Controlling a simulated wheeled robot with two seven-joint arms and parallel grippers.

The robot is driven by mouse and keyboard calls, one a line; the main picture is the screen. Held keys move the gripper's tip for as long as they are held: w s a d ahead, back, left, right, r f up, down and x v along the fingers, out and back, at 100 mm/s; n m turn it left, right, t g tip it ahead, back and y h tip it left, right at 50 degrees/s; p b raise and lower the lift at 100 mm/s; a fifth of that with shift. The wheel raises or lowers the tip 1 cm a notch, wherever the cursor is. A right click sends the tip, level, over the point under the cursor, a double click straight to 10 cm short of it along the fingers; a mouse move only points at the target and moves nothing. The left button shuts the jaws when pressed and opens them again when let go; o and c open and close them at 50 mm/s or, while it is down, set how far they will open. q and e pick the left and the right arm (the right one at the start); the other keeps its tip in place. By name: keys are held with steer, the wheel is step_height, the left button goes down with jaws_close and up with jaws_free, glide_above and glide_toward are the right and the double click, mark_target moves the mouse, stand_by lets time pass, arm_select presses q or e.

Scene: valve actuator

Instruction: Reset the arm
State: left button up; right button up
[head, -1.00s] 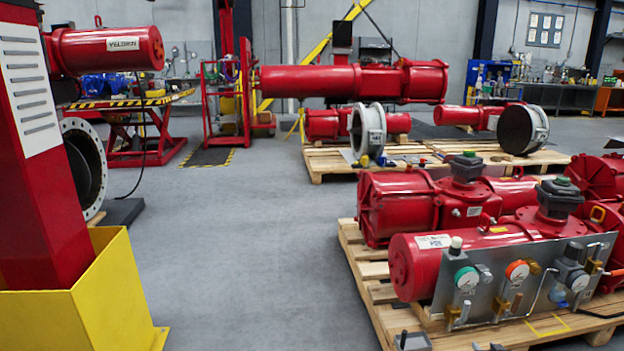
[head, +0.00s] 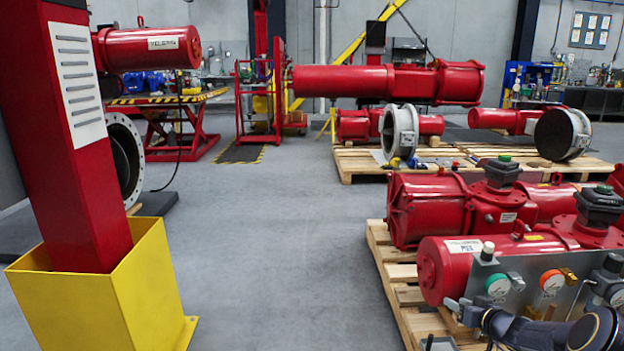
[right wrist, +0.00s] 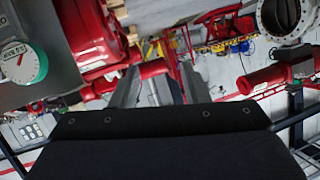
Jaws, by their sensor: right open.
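My right gripper (head: 464,311) shows low at the right of the head view, in front of the panel with gauges. Its dark wrist and arm come in from the bottom right corner. In the right wrist view its two grey fingers (right wrist: 157,80) stand apart with nothing between them, so it is open and empty. My left gripper and left arm are not in view.
Red valve actuators (head: 430,208) lie on a wooden pallet (head: 401,272) at the right. A gauge panel (head: 520,290) fronts them; a gauge (right wrist: 22,63) shows near the fingers. A yellow-based red post (head: 95,300) stands left. The middle floor is clear.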

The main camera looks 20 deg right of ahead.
steer(key=s+a+r+n+g+y, duration=0.1)
steer(key=s+a+r+y, duration=0.15)
steer(key=a+r, duration=0.45)
steer(key=s+a+r+n+g+y, duration=0.1)
steer(key=s+a+r+g+y, duration=0.2)
steer(key=a, duration=0.8)
steer(key=s+a+r+n+y, duration=0.1)
steer(key=s+a+r, duration=0.2)
steer(key=a+r, duration=0.45)
steer(key=s+a+g, duration=0.3)
steer(key=s+a, duration=0.8)
steer(key=s, duration=0.3)
steer(key=s+a+f+m+g+h, duration=0.1)
steer(key=s+f, duration=0.2)
steer(key=s, duration=0.3)
steer(key=s+f+m+h, duration=0.1)
steer(key=s+f+h, duration=0.15)
steer(key=s, duration=0.25)
step_height(320, 180, up, 32)
steer(key=p, duration=3.2)
steer(key=shift+a+y, duration=0.15)
steer(key=shift+y, duration=0.15)
steer(key=shift+s+f, duration=0.1)
